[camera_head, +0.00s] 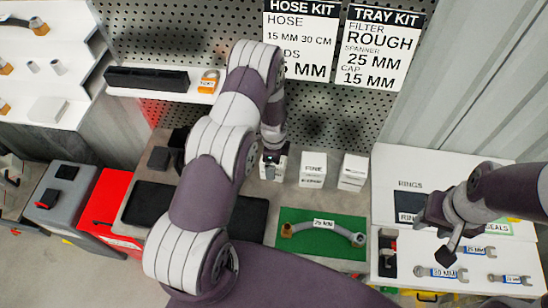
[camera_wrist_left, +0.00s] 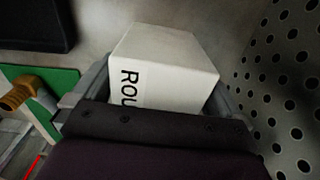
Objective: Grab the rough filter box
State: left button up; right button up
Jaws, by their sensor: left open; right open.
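The rough filter box is a white box with black lettering starting "ROU" in the left wrist view (camera_wrist_left: 165,65). In the head view only part of it (camera_head: 281,172) shows behind my left gripper (camera_head: 270,166). In the left wrist view my left gripper (camera_wrist_left: 155,100) is open, with a finger on each side of the box. I cannot tell whether the fingers touch it. The lower part of the box is hidden by the gripper body. My right gripper (camera_head: 443,228) is open and empty over the white table at the right.
A white box labelled FINE (camera_head: 313,170) and another white box (camera_head: 353,172) stand to the right. A green mat (camera_head: 290,260) with a hose lies in front. Several spanners lie on the white table (camera_head: 480,290). A perforated wall (camera_wrist_left: 290,90) is close to the left gripper.

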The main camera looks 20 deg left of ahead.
pick_arm(q)
jog(key=shift+f, duration=0.65)
jog(key=shift+s+r, duration=0.1)
jog(key=shift+s, duration=0.05)
jog(key=shift+c, duration=0.7)
jog(key=c, duration=0.9)
jog(key=shift+c, duration=0.2)
